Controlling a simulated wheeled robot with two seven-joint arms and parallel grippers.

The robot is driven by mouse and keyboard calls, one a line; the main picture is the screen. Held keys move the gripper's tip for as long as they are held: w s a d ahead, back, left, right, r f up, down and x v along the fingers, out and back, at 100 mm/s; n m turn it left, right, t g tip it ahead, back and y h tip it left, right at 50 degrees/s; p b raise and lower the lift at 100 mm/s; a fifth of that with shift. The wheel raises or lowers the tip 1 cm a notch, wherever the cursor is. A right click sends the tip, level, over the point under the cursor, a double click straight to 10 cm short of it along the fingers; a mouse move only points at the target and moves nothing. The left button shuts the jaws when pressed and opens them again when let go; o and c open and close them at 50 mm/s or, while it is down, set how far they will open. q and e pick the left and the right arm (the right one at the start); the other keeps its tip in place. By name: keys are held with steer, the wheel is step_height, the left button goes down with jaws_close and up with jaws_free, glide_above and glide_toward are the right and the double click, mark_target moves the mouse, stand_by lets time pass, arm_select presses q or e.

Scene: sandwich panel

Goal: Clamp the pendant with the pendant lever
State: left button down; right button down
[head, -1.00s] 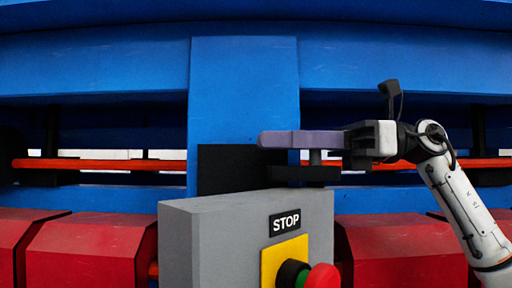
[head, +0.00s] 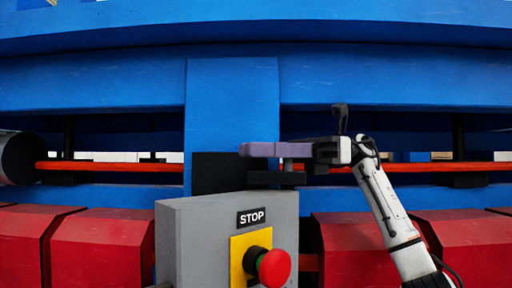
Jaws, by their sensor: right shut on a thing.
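The pendant is a grey box (head: 178,235) with a STOP label (head: 251,217) and a red button (head: 274,267) on a yellow plate. The purple-grey lever (head: 262,149) lies level above and behind it, on a short dark post over a black base (head: 277,179). My right gripper (head: 326,152) is shut on the right end of the lever and hides that end. I cannot tell whether the lever touches the pendant. My left gripper is not in view.
A blue machine frame (head: 232,105) with a wide upright stands behind. An orange rail (head: 110,166) runs across it. Red blocks (head: 100,245) line the front on both sides. A grey cylinder (head: 18,158) shows at the left edge.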

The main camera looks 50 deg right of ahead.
steer(key=c, duration=1.7)
jaws_free()
